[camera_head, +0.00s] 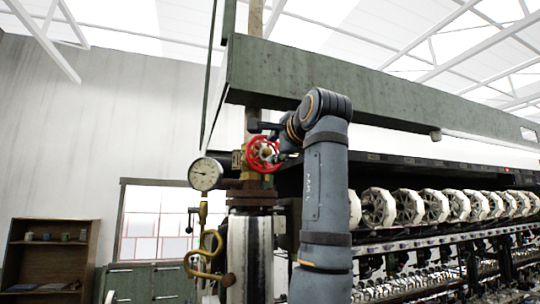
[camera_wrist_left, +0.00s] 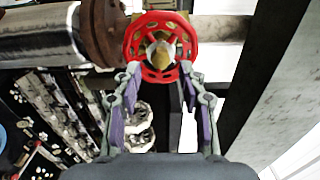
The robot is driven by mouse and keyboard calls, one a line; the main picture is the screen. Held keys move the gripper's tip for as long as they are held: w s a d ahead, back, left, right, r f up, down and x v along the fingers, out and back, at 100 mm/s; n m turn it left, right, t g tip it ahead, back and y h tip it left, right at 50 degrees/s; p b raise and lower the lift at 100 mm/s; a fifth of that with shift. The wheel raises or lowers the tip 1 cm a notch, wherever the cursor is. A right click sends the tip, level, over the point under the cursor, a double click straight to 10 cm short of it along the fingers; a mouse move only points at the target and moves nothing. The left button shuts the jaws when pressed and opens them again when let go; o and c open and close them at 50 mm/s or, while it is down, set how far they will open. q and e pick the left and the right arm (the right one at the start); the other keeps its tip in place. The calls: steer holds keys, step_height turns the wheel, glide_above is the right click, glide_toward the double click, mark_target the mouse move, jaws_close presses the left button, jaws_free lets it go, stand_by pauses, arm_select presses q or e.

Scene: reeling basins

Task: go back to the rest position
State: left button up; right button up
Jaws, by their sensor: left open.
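My left arm rises through the middle of the head view and bends over at the top toward a red valve handwheel (camera_head: 262,154). My left gripper (camera_head: 262,133) is by the wheel, partly hidden by the arm and wheel. In the left wrist view the open gripper (camera_wrist_left: 161,82) has its two fingers apart, with the red handwheel (camera_wrist_left: 132,42) just beyond the tips. Whether the fingertips touch the rim I cannot tell. Nothing is held between the fingers. My right gripper is in neither view.
A round pressure gauge (camera_head: 205,174) and a curved brass pipe (camera_head: 201,262) are left of the valve. A green beam (camera_head: 330,80) runs overhead. Reeling machinery with several white reels (camera_head: 435,206) fills the right. A wooden shelf (camera_head: 90,245) stands far left.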

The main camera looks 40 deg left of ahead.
arm_select(q)
steer(key=v, duration=0.3)
steer(key=shift+a, duration=0.1)
steer(key=shift+w, duration=0.1)
